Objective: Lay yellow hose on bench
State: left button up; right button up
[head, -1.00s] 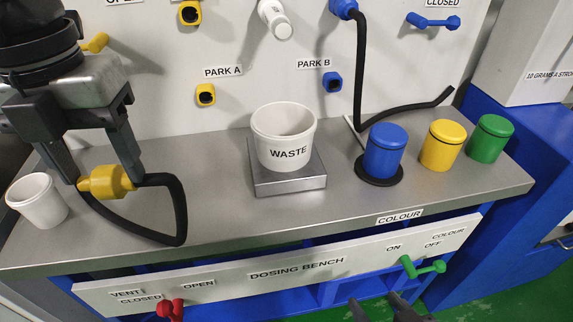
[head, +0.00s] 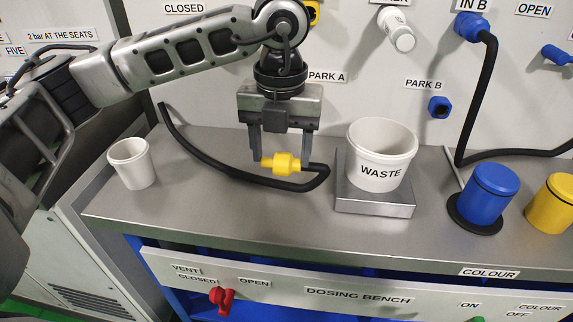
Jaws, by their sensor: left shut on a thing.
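The yellow hose has a yellow end fitting (head: 282,163) and a black tube (head: 235,174). My left gripper (head: 283,160) points down in the head view and is shut on the yellow fitting, close above the dosing bench (head: 205,218). The black tube loops right of the fitting, then runs back left along the bench, its far end rising near the back panel. I cannot tell whether the fitting touches the bench top. My right gripper is not in view.
The WASTE bucket (head: 380,158) stands on a metal scale (head: 372,203) just right of the hose loop. A white cup (head: 132,164) stands at the left. Blue (head: 488,192) and yellow (head: 553,203) lidded pots are at the right. The bench front is clear.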

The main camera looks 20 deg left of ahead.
aim_at(286, 167)
pick_arm(q)
jog(key=shift+w+d+f, duration=0.1)
jog(key=shift+w+f, duration=0.25)
jog(key=shift+f, duration=0.05)
jog(key=f, duration=0.3)
jog(key=shift+w+f, duration=0.15)
jog(key=shift+w, duration=0.1)
jog(key=shift+f, duration=0.15)
jog(key=shift+f, duration=0.1)
jog(key=shift+f, duration=0.1)
jog(key=o, duration=0.9)
jog(key=shift+c, duration=0.2)
jog(key=shift+o, duration=1.2)
